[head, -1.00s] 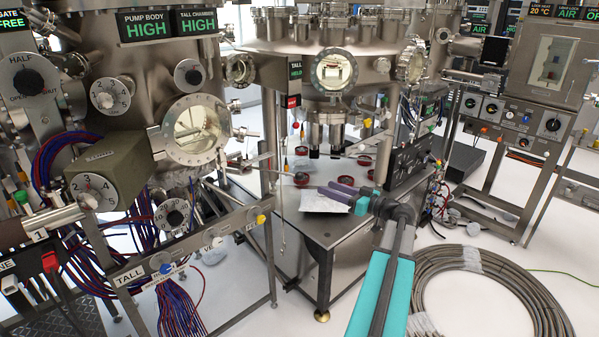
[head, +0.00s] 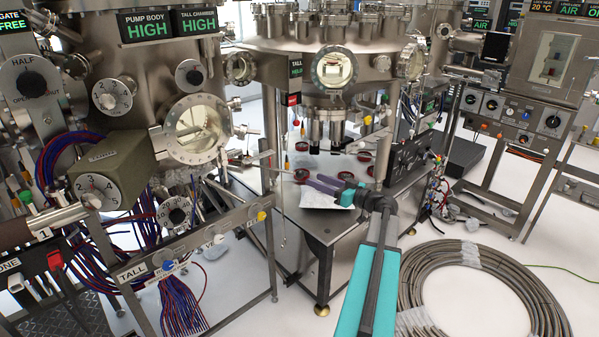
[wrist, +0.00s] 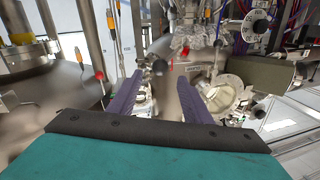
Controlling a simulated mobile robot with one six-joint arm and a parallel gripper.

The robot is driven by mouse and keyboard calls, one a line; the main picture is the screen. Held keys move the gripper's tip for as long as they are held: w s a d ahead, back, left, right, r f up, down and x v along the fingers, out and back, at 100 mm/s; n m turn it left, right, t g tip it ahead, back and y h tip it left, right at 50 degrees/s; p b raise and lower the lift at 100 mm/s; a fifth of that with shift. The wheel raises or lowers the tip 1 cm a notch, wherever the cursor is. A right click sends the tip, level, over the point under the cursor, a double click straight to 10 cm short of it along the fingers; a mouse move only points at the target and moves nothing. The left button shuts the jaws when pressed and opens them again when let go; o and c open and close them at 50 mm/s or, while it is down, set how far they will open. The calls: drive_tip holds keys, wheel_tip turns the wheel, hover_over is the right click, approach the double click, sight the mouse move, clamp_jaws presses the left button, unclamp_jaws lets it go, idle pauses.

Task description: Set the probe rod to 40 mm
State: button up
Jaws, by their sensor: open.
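My gripper (head: 308,180) has purple fingers and is open and empty, above the steel table in the head view. In the wrist view the two fingers (wrist: 153,84) point ahead, spread well apart. A thin metal rod (head: 248,169) sticks out to the right, below the round chamber window (head: 198,128); it may be the probe rod, left of my fingertips. In the wrist view a small dark knob (wrist: 160,67) shows beyond and between the fingers, apart from them. The chamber window (wrist: 226,98) shows beyond the right finger. No millimetre scale is readable.
The steel table (head: 318,228) below carries red rings and a white sheet (head: 326,199). The TALL panel frame (head: 190,260) with knobs stands on the left. A coiled hose (head: 545,300) lies on the floor at right. Floor between is clear.

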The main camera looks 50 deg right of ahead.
sight(300, 173)
drive_tip(key=w+p, duration=0.1)
drive_tip(key=w, duration=0.1)
drive_tip(key=w+p, duration=0.1)
drive_tip(key=w, duration=0.2)
drive_tip(key=w+a+p, duration=0.1)
drive_tip(key=w, duration=0.2)
drive_tip(key=shift+w, duration=0.25)
clamp_jaws()
